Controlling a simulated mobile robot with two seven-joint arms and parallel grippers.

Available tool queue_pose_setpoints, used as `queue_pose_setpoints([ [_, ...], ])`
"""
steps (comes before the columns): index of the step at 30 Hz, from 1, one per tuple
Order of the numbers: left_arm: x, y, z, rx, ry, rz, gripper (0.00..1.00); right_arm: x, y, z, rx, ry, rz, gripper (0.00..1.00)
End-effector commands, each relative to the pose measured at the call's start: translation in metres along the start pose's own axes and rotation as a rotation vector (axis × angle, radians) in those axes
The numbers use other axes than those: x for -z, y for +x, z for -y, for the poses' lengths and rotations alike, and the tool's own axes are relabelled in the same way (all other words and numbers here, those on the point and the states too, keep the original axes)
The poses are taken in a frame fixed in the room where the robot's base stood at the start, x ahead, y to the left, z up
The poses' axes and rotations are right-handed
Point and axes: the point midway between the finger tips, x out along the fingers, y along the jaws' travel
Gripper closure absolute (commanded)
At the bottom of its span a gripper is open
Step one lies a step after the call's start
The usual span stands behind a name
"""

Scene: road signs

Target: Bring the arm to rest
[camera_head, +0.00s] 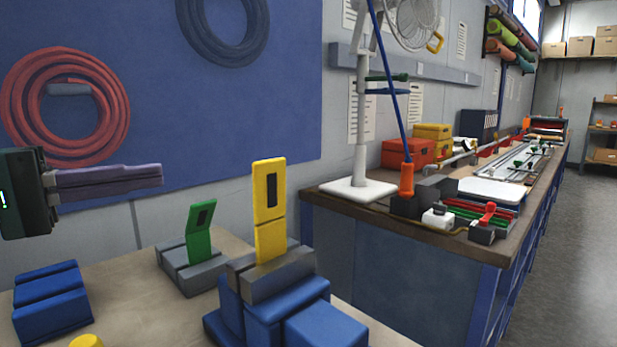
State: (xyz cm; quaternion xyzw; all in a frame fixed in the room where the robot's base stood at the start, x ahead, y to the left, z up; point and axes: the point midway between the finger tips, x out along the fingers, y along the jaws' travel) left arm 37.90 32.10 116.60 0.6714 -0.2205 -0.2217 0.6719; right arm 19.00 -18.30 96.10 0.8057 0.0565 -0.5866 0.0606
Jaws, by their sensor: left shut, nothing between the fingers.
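My left gripper (108,184) comes in from the left edge, its dark body at the border and its purple-grey fingers pointing right. The fingers are closed together and nothing shows between them. It hangs in the air in front of the blue wall panel, above the wooden table (130,262), touching nothing. A yellow sign plate (270,200) stands upright in a grey slotted holder on blue blocks. A smaller green sign plate (200,230) stands tilted in a grey base (192,273). My right gripper is not in view.
Blue blocks (50,300) lie at the table's left, and a yellow piece (87,341) shows at the bottom edge. A workbench (400,225) with a white fan stand (361,150), tools and boxes runs back on the right. Open floor (560,250) lies at far right.

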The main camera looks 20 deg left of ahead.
Motion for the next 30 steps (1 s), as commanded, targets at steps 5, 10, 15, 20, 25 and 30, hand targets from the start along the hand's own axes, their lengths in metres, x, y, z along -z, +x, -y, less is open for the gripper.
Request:
queue_pose_setpoints([
  [5, -0.007, 0.001, 0.009, 0.062, 0.019, 0.013, 1.0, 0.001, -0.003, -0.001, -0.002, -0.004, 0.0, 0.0],
  [10, -0.057, 0.01, 0.075, 0.473, 0.177, 0.127, 1.0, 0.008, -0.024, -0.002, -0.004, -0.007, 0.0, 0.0],
  [15, -0.134, -0.02, 0.14, 0.943, 0.515, 0.354, 1.0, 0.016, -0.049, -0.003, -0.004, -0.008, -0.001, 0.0],
  [20, -0.186, -0.049, 0.145, 1.152, 0.809, 0.518, 1.0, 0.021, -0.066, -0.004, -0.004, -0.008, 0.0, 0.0],
  [25, -0.227, -0.07, 0.118, 1.239, 1.058, 0.618, 1.0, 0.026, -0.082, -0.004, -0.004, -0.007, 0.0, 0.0],
  [30, -0.223, -0.07, 0.057, 1.247, 1.067, 0.611, 1.0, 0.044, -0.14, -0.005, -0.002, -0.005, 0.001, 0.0],
])
